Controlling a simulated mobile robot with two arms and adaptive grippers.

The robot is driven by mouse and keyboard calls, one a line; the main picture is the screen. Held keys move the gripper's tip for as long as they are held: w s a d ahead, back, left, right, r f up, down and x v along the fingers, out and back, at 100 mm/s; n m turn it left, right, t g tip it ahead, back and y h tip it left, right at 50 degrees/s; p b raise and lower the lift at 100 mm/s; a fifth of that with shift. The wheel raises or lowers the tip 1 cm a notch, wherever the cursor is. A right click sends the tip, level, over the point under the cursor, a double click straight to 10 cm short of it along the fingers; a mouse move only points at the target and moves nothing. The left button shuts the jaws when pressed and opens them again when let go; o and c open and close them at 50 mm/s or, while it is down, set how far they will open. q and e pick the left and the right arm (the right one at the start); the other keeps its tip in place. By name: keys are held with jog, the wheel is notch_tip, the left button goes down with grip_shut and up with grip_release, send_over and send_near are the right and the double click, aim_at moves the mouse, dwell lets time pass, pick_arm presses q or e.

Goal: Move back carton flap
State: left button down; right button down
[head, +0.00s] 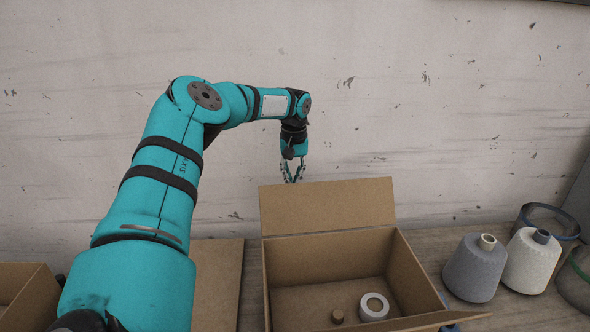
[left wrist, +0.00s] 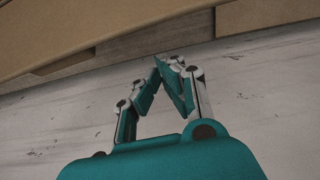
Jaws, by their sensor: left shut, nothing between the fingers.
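The open carton (head: 327,274) stands on the table, with its back flap (head: 327,205) standing up and leaning slightly backward. My left gripper (head: 292,179) is behind the top edge of this flap, pointing down, with its fingertips close to the edge. Whether it touches the flap cannot be told. In the left wrist view the gripper's fingers (left wrist: 172,62) come together at the tips with nothing between them. Brown cardboard (left wrist: 120,35) shows beyond them. My right gripper is in neither view.
A flat brown board (head: 217,282) lies left. Another carton (head: 25,294) is at far left. A wall is behind.

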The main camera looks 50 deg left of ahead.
pick_arm(q)
jog(key=s+d+r, duration=0.1)
jog(key=d+r+p, duration=0.1)
jog(key=shift+s+d+r+p, duration=0.2)
jog(key=shift+s+r+p, duration=0.1)
jog(key=shift+s, duration=0.05)
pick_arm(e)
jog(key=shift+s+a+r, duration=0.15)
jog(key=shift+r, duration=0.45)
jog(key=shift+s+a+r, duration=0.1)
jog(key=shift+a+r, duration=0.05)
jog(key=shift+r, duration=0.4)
pick_arm(q)
jog(key=shift+a, duration=0.1)
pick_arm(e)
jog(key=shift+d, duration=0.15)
